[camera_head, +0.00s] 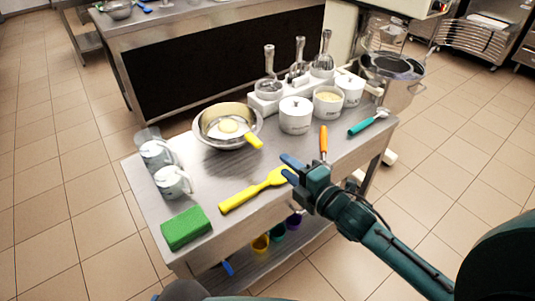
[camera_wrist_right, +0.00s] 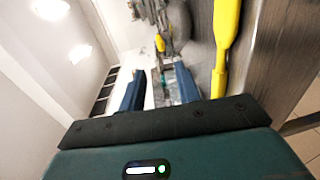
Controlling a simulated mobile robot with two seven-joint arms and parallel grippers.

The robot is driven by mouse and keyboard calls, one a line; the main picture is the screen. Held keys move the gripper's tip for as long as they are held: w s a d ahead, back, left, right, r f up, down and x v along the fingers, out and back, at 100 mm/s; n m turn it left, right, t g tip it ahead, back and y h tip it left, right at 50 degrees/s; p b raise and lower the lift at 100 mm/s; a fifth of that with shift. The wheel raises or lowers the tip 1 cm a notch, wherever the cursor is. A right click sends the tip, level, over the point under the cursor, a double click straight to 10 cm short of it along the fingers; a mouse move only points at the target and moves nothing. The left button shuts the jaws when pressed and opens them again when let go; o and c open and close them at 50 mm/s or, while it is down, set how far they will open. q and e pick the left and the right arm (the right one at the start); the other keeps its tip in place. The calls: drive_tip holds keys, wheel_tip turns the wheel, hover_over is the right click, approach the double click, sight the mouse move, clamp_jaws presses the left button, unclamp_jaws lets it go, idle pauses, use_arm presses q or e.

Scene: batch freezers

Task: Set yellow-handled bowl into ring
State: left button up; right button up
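A wide steel bowl (camera_head: 202,136) stands on the steel table toward the back left. Inside it shows a smaller pan or bowl with yellow contents (camera_head: 228,127), and a yellow handle (camera_head: 254,142) sticks out over the rim toward the front right. The yellow handle also shows in the right wrist view (camera_wrist_right: 160,43). I cannot tell which part is the ring. My right gripper (camera_head: 288,168) is above the table, right of the handle and apart from it. Its two blue fingers (camera_wrist_right: 160,88) are spread with nothing held between them. My left gripper is not in view.
A yellow spatula (camera_head: 250,190) lies near my right gripper. Around are an orange-handled tool (camera_head: 323,143), a teal-handled scoop (camera_head: 366,123), white pots (camera_head: 296,116), clear jugs (camera_head: 173,183) and a green sponge (camera_head: 186,228). A steel pot (camera_head: 392,66) stands beyond the table's right end.

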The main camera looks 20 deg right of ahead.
sight(260, 146)
drive_tip(key=b+x, duration=0.4)
drive_tip(key=x, duration=0.8)
drive_tip(key=shift+b, duration=0.3)
drive_tip(key=shift+w+a+f, duration=0.1)
drive_tip(key=shift+w+a, duration=0.2)
drive_tip(key=shift+w, duration=0.35)
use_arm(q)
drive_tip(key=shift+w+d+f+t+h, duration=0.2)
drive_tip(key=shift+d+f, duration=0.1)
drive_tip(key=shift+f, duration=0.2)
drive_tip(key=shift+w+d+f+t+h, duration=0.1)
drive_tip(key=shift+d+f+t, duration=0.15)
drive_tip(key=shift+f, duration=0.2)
use_arm(e)
drive_tip(key=shift+w+a, duration=0.15)
drive_tip(key=shift+w, duration=0.25)
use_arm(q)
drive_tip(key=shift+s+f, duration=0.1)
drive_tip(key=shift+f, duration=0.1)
use_arm(e)
clamp_jaws()
drive_tip(key=shift+c, duration=2)
unclamp_jaws()
drive_tip(key=shift+f, duration=0.1)
clamp_jaws()
